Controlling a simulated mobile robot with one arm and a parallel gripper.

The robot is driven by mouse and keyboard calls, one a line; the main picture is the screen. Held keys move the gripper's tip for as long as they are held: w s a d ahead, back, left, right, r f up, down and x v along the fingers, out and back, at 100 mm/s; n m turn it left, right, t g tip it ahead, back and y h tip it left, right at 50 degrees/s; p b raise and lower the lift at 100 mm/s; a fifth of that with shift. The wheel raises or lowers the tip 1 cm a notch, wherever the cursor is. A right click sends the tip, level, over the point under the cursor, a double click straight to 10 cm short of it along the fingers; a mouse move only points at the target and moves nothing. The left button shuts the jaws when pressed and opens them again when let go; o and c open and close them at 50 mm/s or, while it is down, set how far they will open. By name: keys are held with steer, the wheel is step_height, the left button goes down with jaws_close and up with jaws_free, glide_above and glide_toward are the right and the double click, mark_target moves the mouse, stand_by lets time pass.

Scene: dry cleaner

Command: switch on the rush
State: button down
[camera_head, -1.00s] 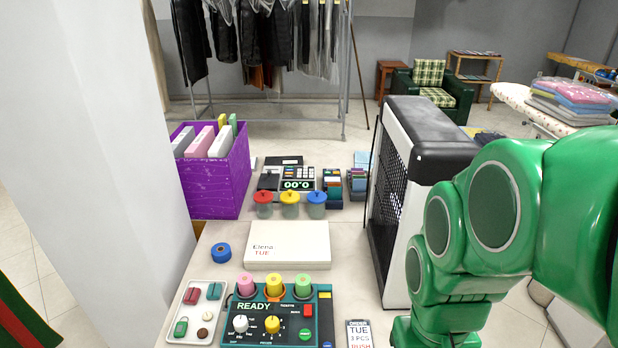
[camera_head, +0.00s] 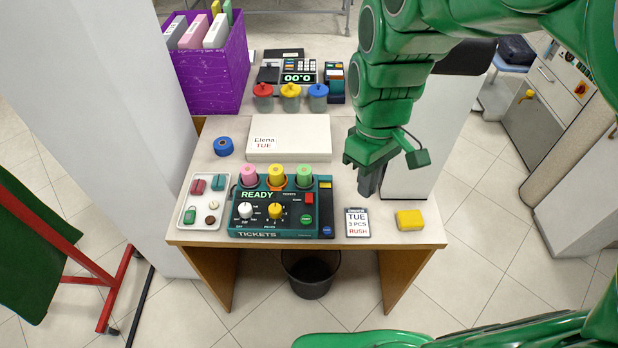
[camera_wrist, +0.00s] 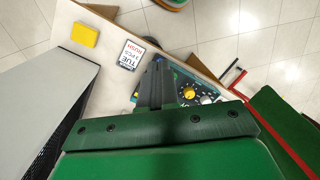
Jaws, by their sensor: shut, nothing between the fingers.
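The teal ticket machine (camera_head: 291,228) stands on the front of the counter. Its display (camera_head: 257,195) reads READY. It has a white knob (camera_head: 245,210), a yellow knob (camera_head: 276,211), a red control (camera_head: 308,198), a green button (camera_head: 306,219) and a yellow piece (camera_head: 325,184) at its upper right corner. I cannot read a rush label on it. A card (camera_head: 357,223) beside it reads TUE, 3 PCS, RUSH. My gripper (camera_head: 369,186) is shut and empty, pointing down behind the card, right of the machine. In the wrist view my fingers (camera_wrist: 155,88) hide part of the machine.
A yellow sponge-like block (camera_head: 409,220) lies right of the card. A tray (camera_head: 184,222) of small pieces lies left of the machine. Behind are a blue roll (camera_head: 223,146), a white box (camera_head: 290,153) and several lidded jars. A tall white-sided unit (camera_head: 425,150) stands close right of my gripper.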

steer(key=w+a+f+n, duration=0.2)
steer(key=w+a+n, duration=0.2)
steer(key=w, duration=0.3)
steer(key=n, duration=0.6)
glide_above(309, 200)
steer(key=w, duration=0.2)
step_height(309, 200, down, 6)
steer(key=r, duration=0.1)
steer(key=shift+s+f, duration=0.1)
steer(key=shift+f, duration=0.15)
steer(key=shift+f, duration=0.1)
steer(key=f, duration=0.4)
steer(key=s+f, duration=0.1)
steer(key=f, duration=0.8)
steer(key=shift+s+f, duration=0.3)
steer(key=shift+s, duration=0.1)
steer(key=shift+f, duration=0.1)
steer(key=shift+f+t, duration=0.1)
steer(key=shift+t, duration=0.2)
steer(key=shift+w+r, duration=0.2)
steer(key=shift+w, duration=0.6)
